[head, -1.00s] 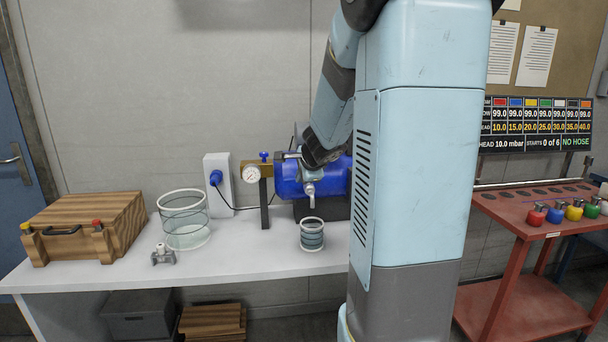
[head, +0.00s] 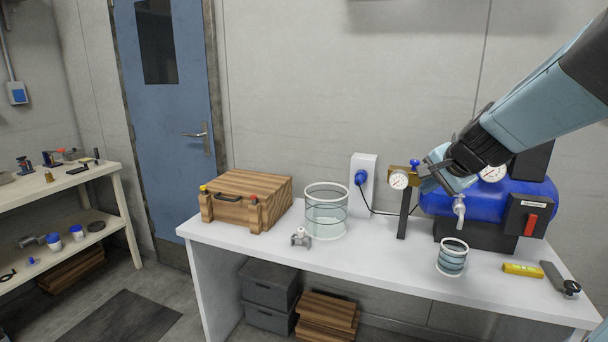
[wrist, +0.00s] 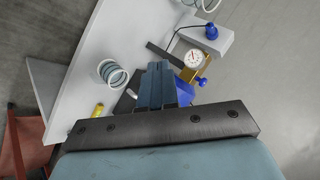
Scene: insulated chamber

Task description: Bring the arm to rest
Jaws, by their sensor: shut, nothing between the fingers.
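My arm reaches in from the right in the head view and ends in my gripper (head: 432,176), held in front of the blue tank (head: 515,200) and just right of the gauge post (head: 403,212). In the wrist view my gripper (wrist: 158,70) points down over the bench, its two fingers together with nothing between them. The gauge (wrist: 193,58) and the blue part of the tank show just beyond and right of the fingers. I cannot tell whether the fingers touch anything.
The white bench (head: 370,262) carries a wooden case (head: 240,199), a large glass cylinder (head: 325,222), a small valve fitting (head: 301,237), a small ringed cylinder (head: 452,258), a yellow block (head: 522,270) and a socket box (head: 364,172). A shelf (head: 70,180) stands left of the blue door (head: 168,90).

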